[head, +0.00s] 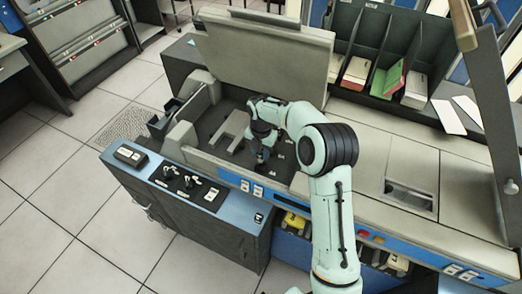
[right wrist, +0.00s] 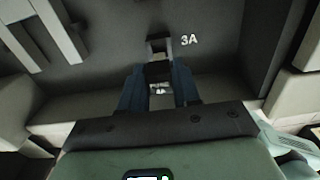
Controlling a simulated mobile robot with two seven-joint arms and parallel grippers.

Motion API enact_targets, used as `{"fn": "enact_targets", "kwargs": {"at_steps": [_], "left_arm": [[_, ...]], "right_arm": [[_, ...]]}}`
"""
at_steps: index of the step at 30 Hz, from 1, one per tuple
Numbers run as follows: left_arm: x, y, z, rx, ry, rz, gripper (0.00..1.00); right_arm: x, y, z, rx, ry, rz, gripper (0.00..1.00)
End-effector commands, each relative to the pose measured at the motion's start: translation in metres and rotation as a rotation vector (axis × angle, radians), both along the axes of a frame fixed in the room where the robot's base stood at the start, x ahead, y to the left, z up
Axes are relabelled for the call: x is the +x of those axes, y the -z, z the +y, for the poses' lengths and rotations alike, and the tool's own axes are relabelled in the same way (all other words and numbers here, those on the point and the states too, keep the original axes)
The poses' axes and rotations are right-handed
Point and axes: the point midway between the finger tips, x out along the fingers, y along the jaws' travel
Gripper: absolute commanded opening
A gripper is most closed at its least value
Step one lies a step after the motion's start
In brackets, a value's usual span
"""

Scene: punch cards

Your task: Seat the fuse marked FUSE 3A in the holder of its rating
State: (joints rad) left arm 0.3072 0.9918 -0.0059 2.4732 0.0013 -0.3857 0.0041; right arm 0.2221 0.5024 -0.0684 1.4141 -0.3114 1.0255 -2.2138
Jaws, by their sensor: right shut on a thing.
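My right gripper (head: 262,152) reaches down into the open recess of the machine, and its arm hides part of that recess. In the right wrist view the two dark blue fingers (right wrist: 158,88) are shut on a small piece, the fuse (right wrist: 160,90), mostly hidden between them. I cannot read its marking. Just beyond the fingertips is a small grey holder (right wrist: 158,46) with the white label 3A (right wrist: 188,40) beside it. The fuse is in line with this holder; I cannot tell whether they touch. My left gripper is not in view.
The raised lid (head: 265,50) stands behind the recess. A front panel with switches (head: 185,182) lies at the left. A black rack (head: 385,45) with card stacks stands at the back right. Light raised parts (right wrist: 30,35) are on the left in the wrist view.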

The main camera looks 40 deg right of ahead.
Motion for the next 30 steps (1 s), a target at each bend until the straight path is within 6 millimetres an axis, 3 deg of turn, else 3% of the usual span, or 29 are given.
{"fn": "enact_targets", "kwargs": {"at_steps": [30], "left_arm": [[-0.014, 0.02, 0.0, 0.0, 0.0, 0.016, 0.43]], "right_arm": [[0.0, 0.04, 0.0, -0.001, 0.0, 0.0, 0.02]]}}
